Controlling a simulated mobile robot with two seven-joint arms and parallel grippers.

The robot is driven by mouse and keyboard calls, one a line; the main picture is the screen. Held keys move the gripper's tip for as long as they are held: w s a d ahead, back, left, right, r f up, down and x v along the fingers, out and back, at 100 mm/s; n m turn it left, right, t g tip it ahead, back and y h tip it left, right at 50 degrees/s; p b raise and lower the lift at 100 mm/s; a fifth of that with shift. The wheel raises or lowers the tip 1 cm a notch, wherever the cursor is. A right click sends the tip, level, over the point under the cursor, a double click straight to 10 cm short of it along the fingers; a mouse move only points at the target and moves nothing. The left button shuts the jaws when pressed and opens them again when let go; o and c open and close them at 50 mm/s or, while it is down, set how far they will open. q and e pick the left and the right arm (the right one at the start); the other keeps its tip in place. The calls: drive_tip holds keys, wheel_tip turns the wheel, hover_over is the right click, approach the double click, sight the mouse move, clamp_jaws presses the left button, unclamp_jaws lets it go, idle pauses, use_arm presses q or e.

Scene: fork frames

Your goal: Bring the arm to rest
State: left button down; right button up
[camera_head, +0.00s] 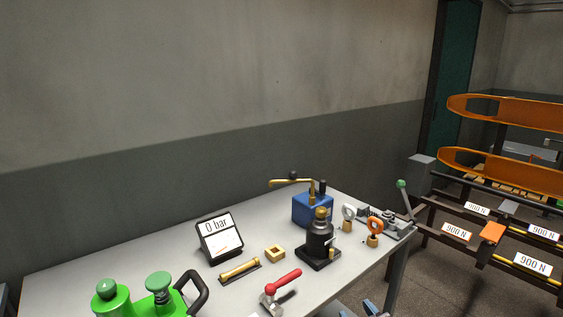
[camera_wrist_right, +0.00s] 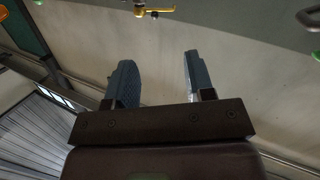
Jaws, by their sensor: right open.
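My right gripper (camera_head: 358,308) shows at the bottom edge of the head view, in front of the workbench, with only its blue-grey fingertips in frame. In the right wrist view its two fingers (camera_wrist_right: 158,65) stand well apart with nothing between them, so it is open and empty. It is apart from the things on the bench. The rest of the right arm is out of the head view. My left gripper is in neither view.
The grey workbench (camera_head: 70,278) holds a 0 bar display (camera_head: 219,236), a blue pump (camera_head: 312,209), a black jack (camera_head: 319,242), a red-handled clamp (camera_head: 280,285) and green equipment (camera_head: 112,300). A rack with orange beams (camera_head: 510,164) stands right.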

drive_tip(key=s+d+f+m+g+h, duration=0.2)
drive_tip(key=s+d+f, duration=0.3)
drive_tip(key=s+f, duration=0.3)
drive_tip(key=s+d+f+m+g+h, duration=0.2)
drive_tip(key=s+d+f, duration=0.4)
drive_tip(key=s, duration=0.8)
wheel_tip(320, 180, down, 3)
drive_tip(key=shift+d+m+g+h, duration=0.15)
drive_tip(key=shift+m+g+h, duration=0.15)
drive_tip(key=shift+m, duration=0.1)
